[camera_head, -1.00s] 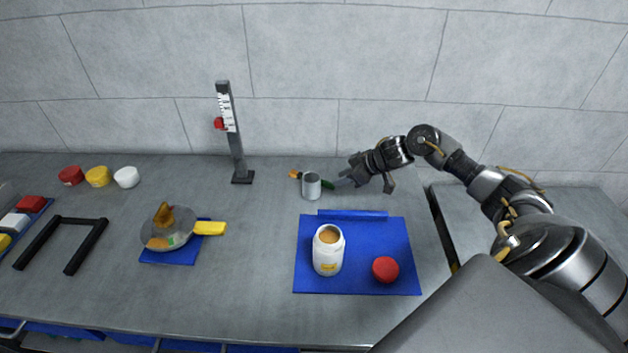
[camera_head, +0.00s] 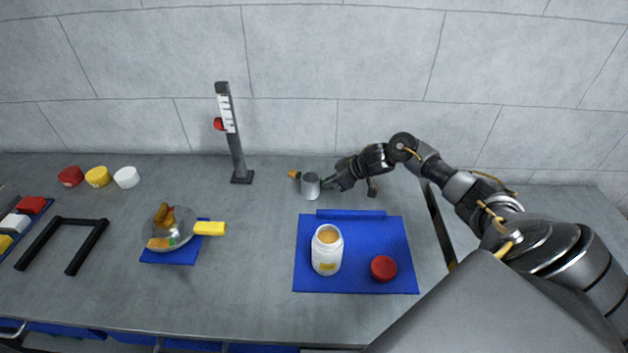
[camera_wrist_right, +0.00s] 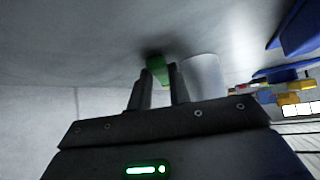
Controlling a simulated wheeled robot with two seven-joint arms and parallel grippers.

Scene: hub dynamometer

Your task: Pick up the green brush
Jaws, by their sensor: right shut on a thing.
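The green brush (camera_wrist_right: 156,68) shows in the right wrist view as a green piece between my right fingertips. My right gripper (camera_wrist_right: 161,82) is shut on it. In the head view my right gripper (camera_head: 330,184) reaches in from the right, low over the table, just right of the grey cup (camera_head: 310,187). There the green part is mostly hidden by the gripper and cup. An orange tip (camera_head: 293,174) shows just left of the cup, seemingly the brush's other end. The cup also shows right of the fingers in the wrist view (camera_wrist_right: 204,75). My left gripper is not in view.
A dark upright gauge (camera_head: 236,145) stands left of the cup. The wall is close behind.

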